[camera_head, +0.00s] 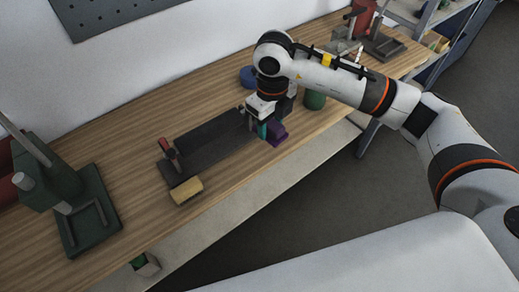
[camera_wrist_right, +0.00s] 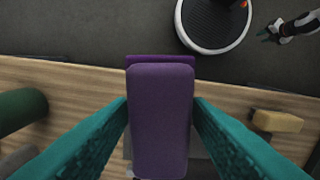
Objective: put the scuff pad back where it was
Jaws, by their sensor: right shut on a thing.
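The purple scuff pad (camera_wrist_right: 160,115) is between the two teal fingers of my right gripper (camera_wrist_right: 162,125) in the right wrist view. My right gripper (camera_head: 268,129) is shut on it. In the head view the scuff pad (camera_head: 278,133) shows at the right end of the dark conveyor (camera_head: 212,141), near the table's front edge. I cannot tell whether the pad touches the surface below. My left gripper (camera_wrist_right: 268,34) shows small at the upper right of the right wrist view, far from the pad; its jaw opening is unclear.
A yellow block (camera_head: 186,191) lies by the conveyor's left end, near a small red-topped clamp (camera_head: 168,150). A green cylinder (camera_head: 314,99) and a blue round thing (camera_head: 248,77) stand near my right gripper. A dark green press (camera_head: 75,205) stands at left.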

